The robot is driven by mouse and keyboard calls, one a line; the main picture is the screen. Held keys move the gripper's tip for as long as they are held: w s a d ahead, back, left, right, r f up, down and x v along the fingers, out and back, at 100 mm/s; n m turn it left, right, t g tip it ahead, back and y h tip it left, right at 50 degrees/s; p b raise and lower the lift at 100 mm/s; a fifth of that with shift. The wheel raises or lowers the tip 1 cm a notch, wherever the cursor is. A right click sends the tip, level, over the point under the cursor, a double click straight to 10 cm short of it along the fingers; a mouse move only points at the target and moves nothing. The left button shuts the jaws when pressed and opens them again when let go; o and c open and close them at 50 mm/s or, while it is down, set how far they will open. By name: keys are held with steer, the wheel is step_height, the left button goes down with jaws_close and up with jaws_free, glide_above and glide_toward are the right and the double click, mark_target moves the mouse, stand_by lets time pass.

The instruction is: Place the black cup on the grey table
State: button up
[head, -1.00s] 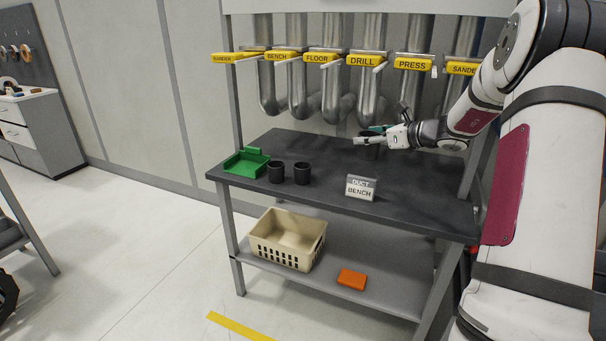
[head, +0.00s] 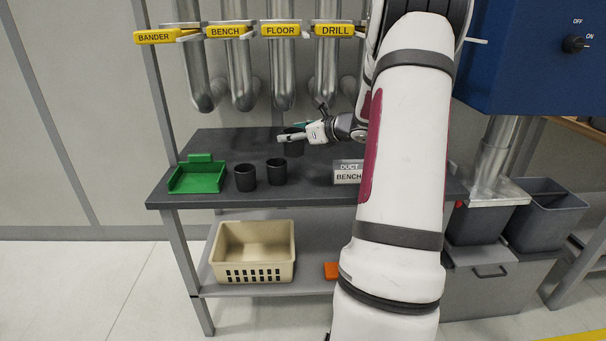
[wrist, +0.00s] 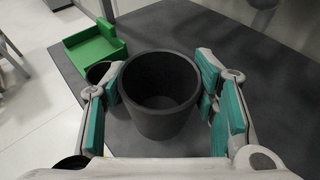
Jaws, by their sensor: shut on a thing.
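My gripper (head: 297,137) is over the back part of the dark grey bench table (head: 225,145). It is shut on a black cup (head: 294,148), which also shows in the wrist view (wrist: 158,122), upright between the teal finger pads. Its open mouth faces the camera. I cannot tell if its base touches the tabletop. Two other black cups stand at the front left of the table, the left one (head: 245,178) and the right one (head: 276,172).
A green tray (head: 197,180) sits at the table's left end. A "DUCT BENCH" sign (head: 347,172) stands near the front. A beige basket (head: 252,252) and an orange block (head: 331,270) are on the lower shelf. Metal ducts (head: 285,80) hang behind the table.

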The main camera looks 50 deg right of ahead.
steer(key=s+d+f+h, duration=0.1)
steer(key=s+d, duration=0.1)
steer(key=s, duration=0.1)
steer(key=b, duration=0.2)
glide_above(308, 186)
step_height(308, 186, down, 6)
steer(key=r, duration=0.1)
steer(key=shift+m, duration=0.4)
steer(key=shift+w+f, duration=0.15)
steer(key=shift+f, duration=2.3)
steer(key=shift+f+b, duration=0.15)
steer(key=shift+b, duration=0.25)
steer(key=o, duration=1.2)
steer(key=shift+c, duration=0.2)
